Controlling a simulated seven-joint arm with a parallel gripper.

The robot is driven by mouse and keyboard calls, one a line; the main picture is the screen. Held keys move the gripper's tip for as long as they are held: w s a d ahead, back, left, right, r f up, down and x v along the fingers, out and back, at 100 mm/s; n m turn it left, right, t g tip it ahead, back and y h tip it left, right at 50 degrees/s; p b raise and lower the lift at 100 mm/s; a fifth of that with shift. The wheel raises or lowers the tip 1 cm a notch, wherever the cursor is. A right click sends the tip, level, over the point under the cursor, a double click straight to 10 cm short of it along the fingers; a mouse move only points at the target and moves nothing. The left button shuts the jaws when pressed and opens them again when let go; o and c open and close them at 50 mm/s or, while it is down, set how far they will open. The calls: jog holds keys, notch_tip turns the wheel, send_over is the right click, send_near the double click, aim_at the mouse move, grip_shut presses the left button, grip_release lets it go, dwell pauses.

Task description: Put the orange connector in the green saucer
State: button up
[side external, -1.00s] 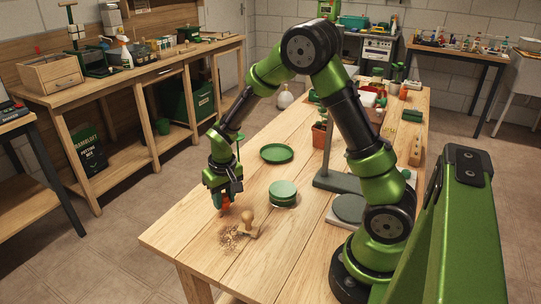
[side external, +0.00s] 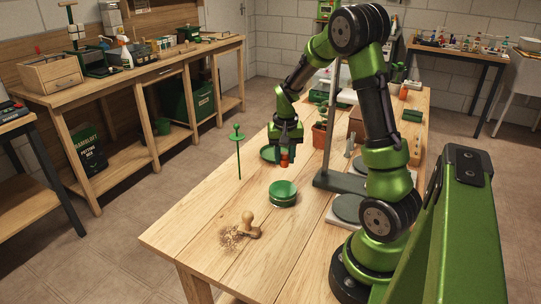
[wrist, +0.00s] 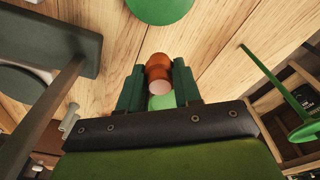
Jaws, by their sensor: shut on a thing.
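The orange connector (side external: 284,160) is between the fingers of my gripper (side external: 285,151), which is shut on it and holds it up off the table. In the wrist view the connector (wrist: 159,68) sticks out from between the dark green fingers (wrist: 158,88).
A thin green stake with discs (side external: 238,150) stands to the left. A grey stand (side external: 340,181) and a potted plant (side external: 319,136) are to the right. A wooden tool (side external: 249,224) lies by brown crumbs.

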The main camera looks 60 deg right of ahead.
jog(key=shift+m, duration=0.9)
jog(key=s+d, duration=0.1)
jog(key=s+d+f, duration=0.1)
jog(key=d, duration=0.1)
jog(key=shift+s+d+f, duration=0.1)
jog(key=shift+d, duration=0.05)
jog(key=w+d, duration=0.3)
jog(key=w+d+f, duration=0.1)
jog(key=w+d, duration=0.2)
jog(key=w, duration=0.1)
jog(key=w+d, duration=0.4)
jog(key=shift+w+f, duration=0.2)
jog(key=shift+f, duration=1.75)
jog(key=shift+f, duration=0.1)
jog(key=o, duration=1)
